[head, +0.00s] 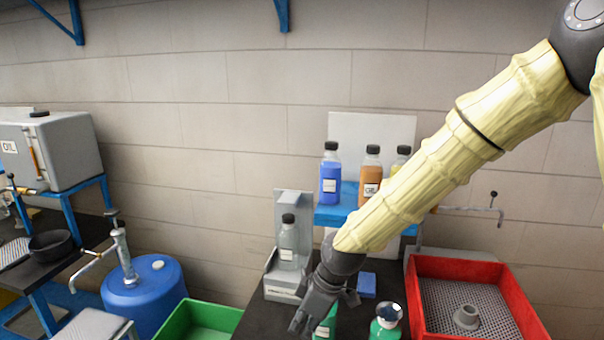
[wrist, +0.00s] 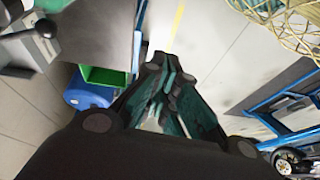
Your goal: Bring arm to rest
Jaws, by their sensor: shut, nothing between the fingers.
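My arm, in a pale yellow sleeve, comes down from the upper right in the head view. My gripper (head: 322,302) hangs over the dark bench top near its front, between the grey bottle holder and the red tray. In the wrist view my gripper (wrist: 172,68) points over the floor beside the bench, its fingers shut with nothing held. In the head view a green bottle (head: 326,322) stands partly hidden behind the gripper. Another green bottle with a silver cap (head: 386,322) stands just right of it.
A red tray (head: 530,310) with a grate sits right of the gripper. A grey holder with a bottle (head: 288,240) stands left. A blue shelf (head: 335,215) carries several bottles behind the arm. A green bin (head: 208,318) and blue drum (head: 145,300) stand lower left.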

